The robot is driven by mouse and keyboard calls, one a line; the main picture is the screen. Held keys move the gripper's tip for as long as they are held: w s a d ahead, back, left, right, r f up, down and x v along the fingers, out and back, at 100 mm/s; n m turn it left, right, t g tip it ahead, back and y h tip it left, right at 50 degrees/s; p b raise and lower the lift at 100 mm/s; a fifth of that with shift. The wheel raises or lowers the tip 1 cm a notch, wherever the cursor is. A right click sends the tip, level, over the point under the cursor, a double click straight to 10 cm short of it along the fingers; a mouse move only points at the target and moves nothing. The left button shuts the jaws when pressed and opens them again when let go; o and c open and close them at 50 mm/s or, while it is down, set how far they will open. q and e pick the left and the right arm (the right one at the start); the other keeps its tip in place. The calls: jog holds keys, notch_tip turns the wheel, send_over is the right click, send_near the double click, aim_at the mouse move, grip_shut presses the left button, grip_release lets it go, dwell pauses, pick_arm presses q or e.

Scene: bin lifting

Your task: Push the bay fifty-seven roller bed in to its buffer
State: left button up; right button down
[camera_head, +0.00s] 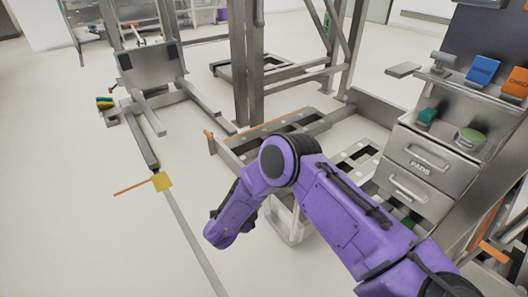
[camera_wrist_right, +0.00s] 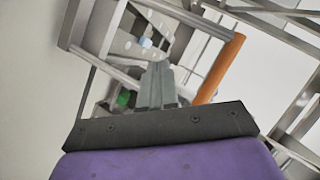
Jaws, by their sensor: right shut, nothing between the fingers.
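A low metal bed frame with dark openings (camera_head: 262,140) runs across the middle of the head view. It has an orange end piece (camera_head: 208,134) at its left. No bay number is legible on it. My purple right arm crosses in front and hides part of the frame. The fingers of my right gripper are not clear in the head view. In the right wrist view the right gripper (camera_wrist_right: 158,70) is shut and empty. Beyond it lies a metal frame, with an orange bar (camera_wrist_right: 220,68) to the right of the fingers, apparently not touching them. My left gripper is not in view.
A metal cabinet with drawers (camera_head: 415,178), one labelled PADS, stands at the right with blue and orange bins on top. A steel post frame (camera_head: 246,60) stands behind the bed. A floor strip with a yellow plate (camera_head: 162,181) lies left. Open floor lies at the left.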

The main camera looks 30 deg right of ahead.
jog(key=w+a+r+m+g+p, duration=0.1)
jog(key=w+r+m+g, duration=0.15)
jog(key=r+m, duration=0.3)
jog(key=w+a+r+m+g+p, duration=0.2)
jog(key=w+r+m, duration=0.15)
jog(key=r, duration=0.35)
pick_arm(q)
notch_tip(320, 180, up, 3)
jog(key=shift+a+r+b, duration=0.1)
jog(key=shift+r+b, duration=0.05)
jog(key=shift+b, duration=0.8)
pick_arm(e)
jog(key=d+f+m, duration=0.1)
jog(key=d+f, duration=0.4)
jog(key=d, duration=0.7)
jog(key=shift+w+y, duration=0.2)
jog(key=shift+y, duration=0.2)
jog(key=shift+d+g, duration=0.15)
jog(key=shift+g, duration=0.1)
